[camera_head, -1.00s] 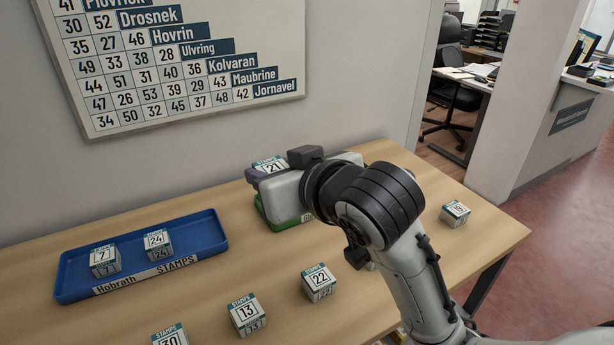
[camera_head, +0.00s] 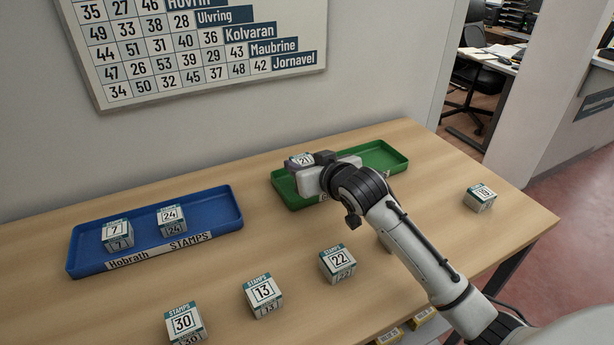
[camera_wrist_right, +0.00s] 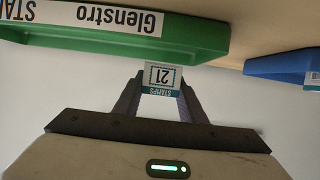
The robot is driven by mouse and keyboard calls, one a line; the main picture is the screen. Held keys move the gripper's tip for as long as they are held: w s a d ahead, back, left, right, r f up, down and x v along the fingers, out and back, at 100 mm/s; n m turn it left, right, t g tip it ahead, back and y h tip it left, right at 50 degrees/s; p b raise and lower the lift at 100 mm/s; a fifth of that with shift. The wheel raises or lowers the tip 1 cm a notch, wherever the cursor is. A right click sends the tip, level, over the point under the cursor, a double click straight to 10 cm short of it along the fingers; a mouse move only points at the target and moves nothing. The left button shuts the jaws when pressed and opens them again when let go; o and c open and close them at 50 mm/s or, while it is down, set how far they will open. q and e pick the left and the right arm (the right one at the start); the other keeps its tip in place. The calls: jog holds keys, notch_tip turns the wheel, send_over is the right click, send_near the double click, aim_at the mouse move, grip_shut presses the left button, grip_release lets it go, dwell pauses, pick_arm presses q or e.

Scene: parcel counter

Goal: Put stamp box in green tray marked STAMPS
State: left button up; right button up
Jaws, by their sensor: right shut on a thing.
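My right gripper (camera_head: 312,163) is shut on a small white and teal stamp box numbered 21 (camera_head: 299,159). The same box (camera_wrist_right: 162,78) shows between the two fingertips in the wrist view. The green tray (camera_head: 384,148) lies at the back of the table. In the head view the held box overlaps the tray's left back part, and my gripper and arm hide some of the tray and most of its label. The wrist view shows the green tray (camera_wrist_right: 190,47) beyond the fingers, with a label reading "STA" and "Glenstro". The box appears held up off the table. My left gripper is not seen.
A blue tray (camera_head: 88,262) labelled Hobrath STAMPS holds boxes 7 (camera_head: 117,235) and 24 (camera_head: 171,219). Boxes 30 (camera_head: 185,322), 13 (camera_head: 263,295) and 22 (camera_head: 338,263) stand along the front. Box 19 (camera_head: 480,197) stands at the right. A number chart hangs on the wall.

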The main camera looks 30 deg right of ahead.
jog(key=shift+f, duration=1.85)
jog(key=shift+f, duration=0.2)
jog(key=o, duration=1.1)
jog(key=shift+r, duration=0.25)
jog(key=v, duration=1.2)
jog(key=shift+s+f, duration=0.1)
